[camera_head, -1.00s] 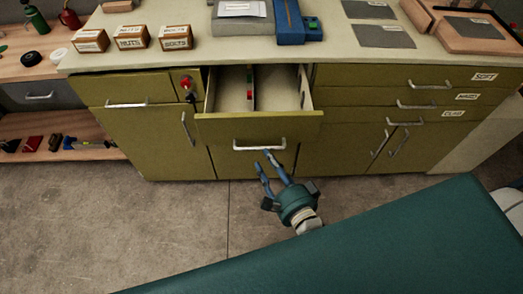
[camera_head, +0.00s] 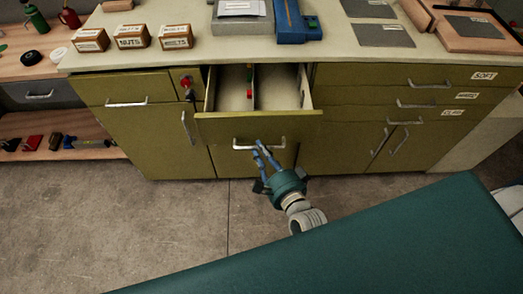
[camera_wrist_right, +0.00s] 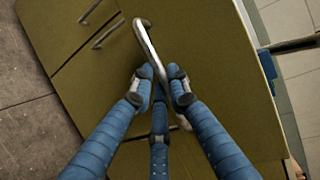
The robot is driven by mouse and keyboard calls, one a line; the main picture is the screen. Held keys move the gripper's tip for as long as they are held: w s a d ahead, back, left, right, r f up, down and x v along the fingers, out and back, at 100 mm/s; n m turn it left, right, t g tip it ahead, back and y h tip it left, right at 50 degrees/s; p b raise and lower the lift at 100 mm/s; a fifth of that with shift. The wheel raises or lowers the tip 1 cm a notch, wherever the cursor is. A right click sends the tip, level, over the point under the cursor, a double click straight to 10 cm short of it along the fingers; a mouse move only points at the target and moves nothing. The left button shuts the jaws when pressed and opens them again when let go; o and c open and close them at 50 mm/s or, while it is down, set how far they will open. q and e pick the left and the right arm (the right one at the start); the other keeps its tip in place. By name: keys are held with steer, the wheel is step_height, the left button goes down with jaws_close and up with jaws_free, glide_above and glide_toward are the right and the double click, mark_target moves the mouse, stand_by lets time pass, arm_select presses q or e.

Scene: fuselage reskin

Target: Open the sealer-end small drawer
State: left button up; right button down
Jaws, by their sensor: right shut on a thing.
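The olive drawer (camera_head: 220,128) in the middle of the cabinet stands pulled out, its inside split by a divider with small coloured pieces on it. My right gripper (camera_head: 259,147) is shut on its silver bar handle (camera_head: 279,145). In the right wrist view, the blue fingers (camera_wrist_right: 161,75) close around the handle (camera_wrist_right: 147,45) from both sides, against the drawer front. A small olive drawer (camera_head: 95,90) at the upper left of the cabinet is shut, and nothing touches its handle. My left gripper is out of view.
Several shut drawers (camera_head: 350,77) are on the right, with cabinet doors below. The worktop (camera_head: 200,60) holds labelled boxes (camera_head: 131,37), a blue device (camera_head: 292,25) and grey sheets (camera_head: 386,35). A teal surface (camera_head: 400,235) fills the lower right. Grey floor (camera_head: 180,220) is clear at the lower left.

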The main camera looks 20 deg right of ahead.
steer(key=s+a+p, duration=0.2)
steer(key=s+a, duration=0.2)
steer(key=s, duration=1)
steer(key=shift+p, duration=0.35)
steer(key=c, duration=1.7)
jaws_free()
steer(key=shift+o, duration=0.2)
steer(key=v, duration=1.2)
